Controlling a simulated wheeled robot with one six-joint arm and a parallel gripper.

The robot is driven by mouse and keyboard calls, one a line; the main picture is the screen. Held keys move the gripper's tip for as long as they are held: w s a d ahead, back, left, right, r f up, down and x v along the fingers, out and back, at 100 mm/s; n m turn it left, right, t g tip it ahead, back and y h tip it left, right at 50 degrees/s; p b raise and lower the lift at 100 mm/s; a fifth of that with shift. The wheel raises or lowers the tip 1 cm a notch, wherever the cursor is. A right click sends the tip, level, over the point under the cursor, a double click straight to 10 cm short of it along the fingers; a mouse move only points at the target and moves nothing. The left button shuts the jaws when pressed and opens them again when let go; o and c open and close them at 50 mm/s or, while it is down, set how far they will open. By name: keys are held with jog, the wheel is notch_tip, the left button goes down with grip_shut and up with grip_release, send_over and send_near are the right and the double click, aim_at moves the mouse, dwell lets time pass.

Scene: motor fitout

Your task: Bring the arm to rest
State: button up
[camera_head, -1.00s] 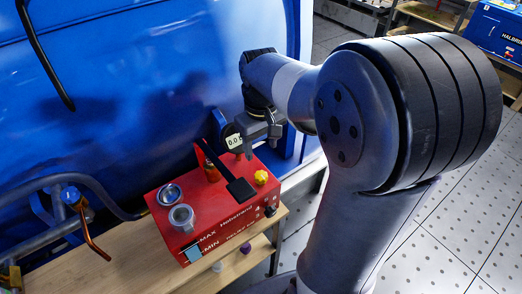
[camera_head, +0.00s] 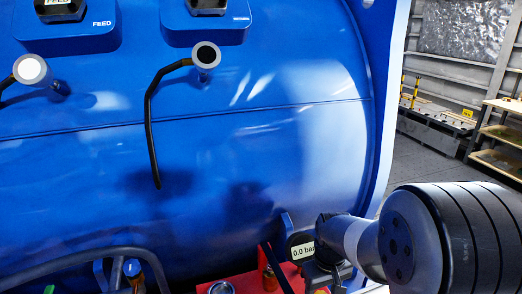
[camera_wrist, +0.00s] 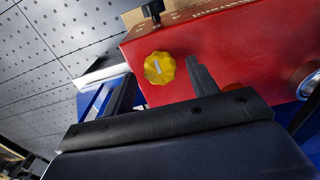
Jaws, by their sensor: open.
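My arm (camera_head: 405,240) reaches in from the lower right in the head view, over the red box. My gripper (camera_head: 328,278) is at the bottom edge there, just below a gauge reading 0.0 bar (camera_head: 302,251), and is partly cut off. In the wrist view my gripper (camera_wrist: 161,68) has its two dark fingers apart, with nothing held between them. A yellow knob (camera_wrist: 159,68) on the red box (camera_wrist: 235,60) shows between and beyond the fingertips. I cannot tell how far the knob is from them.
A large blue tank (camera_head: 250,140) fills the left and middle, with a black hose (camera_head: 152,130) hanging on it. A dark pipe (camera_head: 60,265) and a copper pipe with a blue cap (camera_head: 132,268) are at lower left.

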jog(key=shift+f, duration=0.5)
jog(key=shift+r, duration=0.1)
